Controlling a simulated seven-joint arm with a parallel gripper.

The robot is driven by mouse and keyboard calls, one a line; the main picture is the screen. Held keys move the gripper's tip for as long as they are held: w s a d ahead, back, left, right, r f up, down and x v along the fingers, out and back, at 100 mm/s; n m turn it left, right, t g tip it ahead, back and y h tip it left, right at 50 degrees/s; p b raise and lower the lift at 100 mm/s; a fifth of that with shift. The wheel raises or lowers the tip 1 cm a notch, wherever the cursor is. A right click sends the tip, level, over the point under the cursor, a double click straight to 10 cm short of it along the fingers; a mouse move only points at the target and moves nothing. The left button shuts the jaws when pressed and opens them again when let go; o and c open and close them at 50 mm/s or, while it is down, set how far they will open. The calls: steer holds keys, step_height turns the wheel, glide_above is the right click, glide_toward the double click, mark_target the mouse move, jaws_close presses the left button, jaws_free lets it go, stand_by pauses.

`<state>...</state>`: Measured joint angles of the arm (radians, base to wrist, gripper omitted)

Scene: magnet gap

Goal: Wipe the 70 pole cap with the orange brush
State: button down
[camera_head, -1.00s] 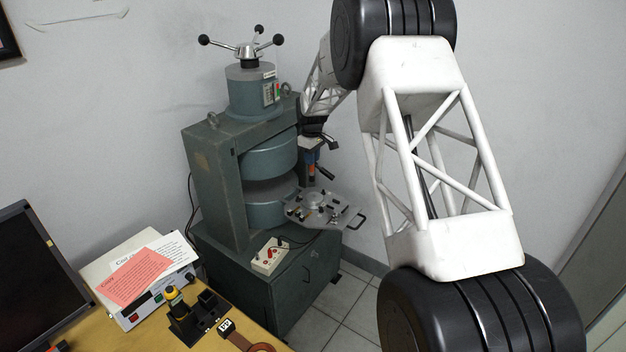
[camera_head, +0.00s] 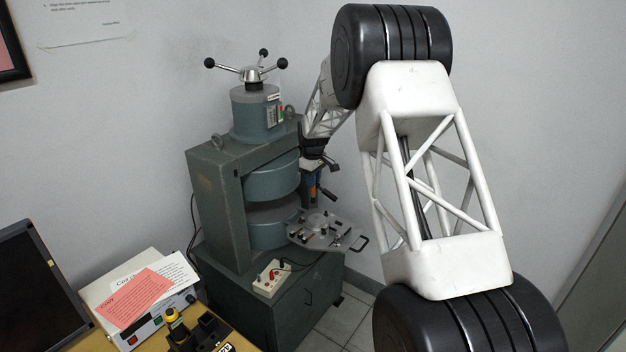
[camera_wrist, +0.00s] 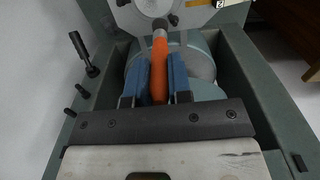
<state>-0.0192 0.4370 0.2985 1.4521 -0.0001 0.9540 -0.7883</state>
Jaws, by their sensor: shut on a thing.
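My gripper (camera_wrist: 161,62) has two blue fingers shut on the orange brush (camera_wrist: 159,80). The brush handle lies between the fingers and points away from the wrist. In the head view my gripper (camera_head: 312,192) is small, at the right side of the green magnet, above the tray. The magnet has two round grey-green pole pieces, an upper one (camera_head: 272,181) and a lower one (camera_head: 268,229), with a gap between them. I cannot read a 70 on any part, so I cannot tell which is the 70 pole cap. The brush's bristle end is not clearly seen.
A grey tray (camera_head: 345,241) with a handle, a disc and several small parts sticks out from the magnet under my gripper. A switch box (camera_head: 272,279) sits on the base. The desk with a meter (camera_head: 165,318) is at front left. The magnet frame (camera_head: 215,207) stands close left.

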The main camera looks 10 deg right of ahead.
mark_target(313, 197)
steer(key=shift+f, duration=3.35)
steer(key=shift+w+d+f, duration=0.35)
steer(key=shift+f, duration=0.2)
steer(key=shift+s+a, duration=0.4)
steer(key=shift+a, duration=0.05)
steer(key=shift+d+r, duration=0.1)
steer(key=shift+r, duration=3.95)
